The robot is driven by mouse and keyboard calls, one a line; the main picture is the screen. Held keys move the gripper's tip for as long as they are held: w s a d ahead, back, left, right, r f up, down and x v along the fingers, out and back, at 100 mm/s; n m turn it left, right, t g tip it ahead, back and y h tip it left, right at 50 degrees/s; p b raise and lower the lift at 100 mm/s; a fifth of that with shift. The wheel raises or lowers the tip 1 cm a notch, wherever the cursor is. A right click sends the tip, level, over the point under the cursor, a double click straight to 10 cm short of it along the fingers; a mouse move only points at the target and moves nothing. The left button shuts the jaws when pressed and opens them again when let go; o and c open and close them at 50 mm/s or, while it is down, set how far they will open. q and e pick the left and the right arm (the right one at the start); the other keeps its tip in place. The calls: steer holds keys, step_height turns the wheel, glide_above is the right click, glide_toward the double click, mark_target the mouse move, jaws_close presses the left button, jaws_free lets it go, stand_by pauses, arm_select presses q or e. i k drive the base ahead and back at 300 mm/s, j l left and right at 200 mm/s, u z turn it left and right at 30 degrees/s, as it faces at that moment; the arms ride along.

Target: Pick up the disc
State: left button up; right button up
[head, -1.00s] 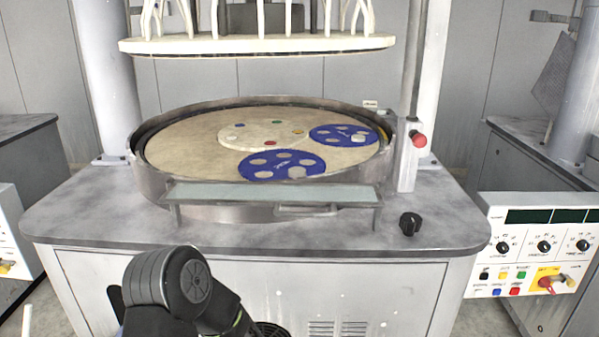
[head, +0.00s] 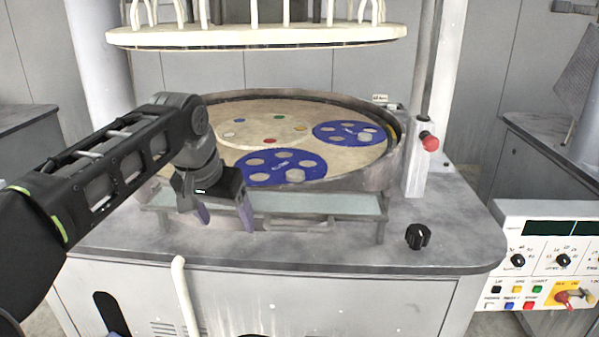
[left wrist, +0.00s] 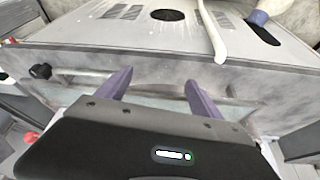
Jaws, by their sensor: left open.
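Two blue perforated carriers lie on the beige round platen (head: 215,112): the near one (head: 262,172) and the far right one (head: 335,128). A small pale grey disc (head: 295,175) sits at the right of the near carrier. Another pale disc (head: 364,136) sits on the far carrier. My left gripper (head: 224,215) is open and empty, in front of the platen over the pale tray, left of and nearer than the near disc. In the left wrist view its two purple fingers (left wrist: 157,84) are apart with no disc between them. My right gripper is not in view.
The platen's raised metal rim (head: 345,181) and the front tray (head: 320,204) lie between the gripper and the discs. A cream upper plate (head: 255,35) hangs above. A post with a red button (head: 430,143) and a black knob (head: 418,236) stand at right.

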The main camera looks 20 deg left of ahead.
mark_target(295, 175)
steer(key=i, duration=1.05)
